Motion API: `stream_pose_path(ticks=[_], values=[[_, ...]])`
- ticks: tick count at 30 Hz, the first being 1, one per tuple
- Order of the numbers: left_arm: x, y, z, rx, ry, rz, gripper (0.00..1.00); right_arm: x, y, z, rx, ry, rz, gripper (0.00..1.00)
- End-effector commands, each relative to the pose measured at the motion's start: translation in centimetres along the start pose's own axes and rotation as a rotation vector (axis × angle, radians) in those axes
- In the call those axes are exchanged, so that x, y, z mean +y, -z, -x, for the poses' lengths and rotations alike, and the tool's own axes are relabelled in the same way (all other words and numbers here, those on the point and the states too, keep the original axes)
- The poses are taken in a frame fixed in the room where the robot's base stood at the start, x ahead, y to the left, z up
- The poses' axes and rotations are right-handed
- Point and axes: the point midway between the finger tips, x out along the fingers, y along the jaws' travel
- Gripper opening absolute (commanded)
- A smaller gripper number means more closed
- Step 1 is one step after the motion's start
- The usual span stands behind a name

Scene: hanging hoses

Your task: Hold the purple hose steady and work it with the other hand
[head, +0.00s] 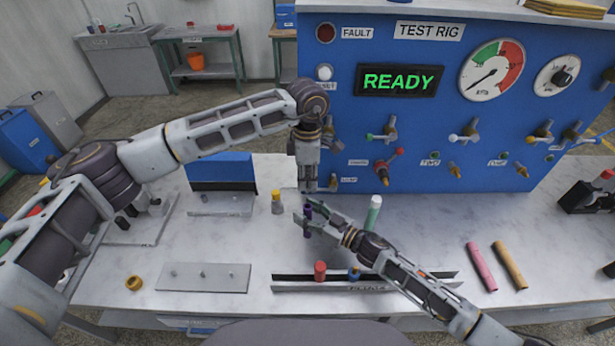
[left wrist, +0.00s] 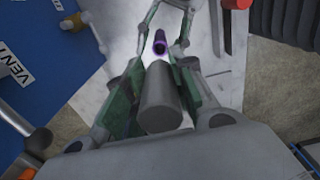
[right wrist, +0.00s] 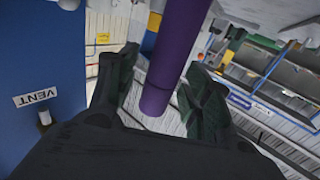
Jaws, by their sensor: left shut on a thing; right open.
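The purple hose (head: 308,212) hangs below my left gripper (head: 308,184), which points straight down and is shut on it. In the left wrist view a purple ring-shaped end (left wrist: 160,42) shows beyond a grey cylinder (left wrist: 160,100) between the fingers; I cannot tell what that cylinder is. In the head view my right gripper (head: 308,220) reaches in from the lower right, around the hose and just below the left gripper.
The blue test rig (head: 440,130) with valves stands close behind. A green tube (head: 373,212) stands just right of my right gripper. A rail with a red cap (head: 320,270) lies in front. Pink (head: 481,266) and orange (head: 510,266) tubes lie at right.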

Motion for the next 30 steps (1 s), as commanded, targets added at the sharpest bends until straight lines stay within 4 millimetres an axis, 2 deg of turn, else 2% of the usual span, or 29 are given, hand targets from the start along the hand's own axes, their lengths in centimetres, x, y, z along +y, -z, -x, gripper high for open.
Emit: stream_pose_path(ticks=[11,30], values=[[0.0,0.0,0.0,0.000,0.000,0.000,0.00,0.0,-0.1,1.2,-0.001,0.000,0.000,0.50],[0.0,0.0,0.0,0.000,0.000,0.000,0.00,0.0,-0.1,8.0,-0.002,-0.001,-0.001,0.50]])
